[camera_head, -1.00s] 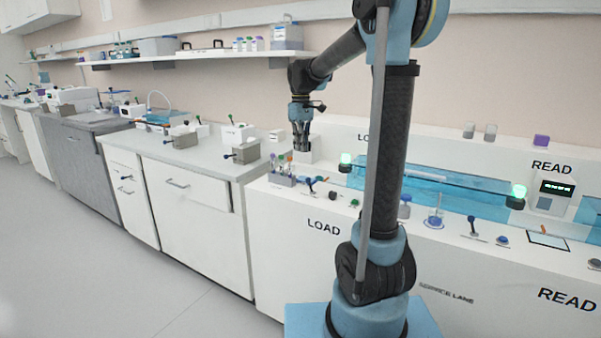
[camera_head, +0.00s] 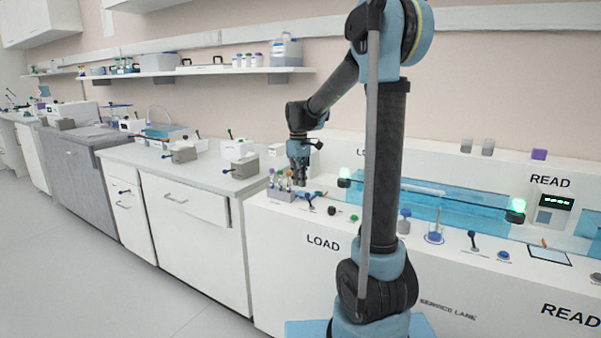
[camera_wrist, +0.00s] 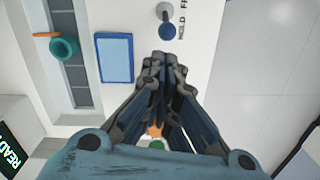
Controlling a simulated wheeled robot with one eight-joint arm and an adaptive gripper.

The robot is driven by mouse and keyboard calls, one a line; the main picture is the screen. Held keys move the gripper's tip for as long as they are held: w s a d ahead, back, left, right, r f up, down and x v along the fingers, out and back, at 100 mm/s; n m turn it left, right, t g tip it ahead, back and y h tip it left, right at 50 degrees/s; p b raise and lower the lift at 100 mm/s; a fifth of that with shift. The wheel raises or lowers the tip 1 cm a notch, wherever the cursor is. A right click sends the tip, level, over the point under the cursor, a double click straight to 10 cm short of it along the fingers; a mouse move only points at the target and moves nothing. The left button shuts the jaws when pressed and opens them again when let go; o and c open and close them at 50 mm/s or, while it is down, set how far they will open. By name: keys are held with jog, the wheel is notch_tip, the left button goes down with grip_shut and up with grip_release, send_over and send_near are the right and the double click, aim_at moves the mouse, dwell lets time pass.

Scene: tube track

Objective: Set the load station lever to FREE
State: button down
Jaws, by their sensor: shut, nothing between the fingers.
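The load station lever (camera_wrist: 167,31) has a blue round knob and a grey base. In the wrist view its knob lies beside the printed word HOLD, with the start of a second word, FR, further up at the picture's edge. In the head view the lever (camera_head: 309,198) is small, on the white bench above the word LOAD. My gripper (camera_head: 299,184) is shut and empty, pointing down close above the lever area. In the wrist view my gripper (camera_wrist: 158,62) has its fingertips together just below the knob in the picture, apart from it.
A rack of tubes (camera_head: 281,194) stands just left of my gripper. A dark knob (camera_head: 332,210) and a green button (camera_head: 353,217) are to the right. A blue panel (camera_wrist: 114,58) and a teal ring (camera_wrist: 63,49) show in the wrist view.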

jog(key=shift+s+f, duration=0.1)
jog(key=shift+f, duration=1.2)
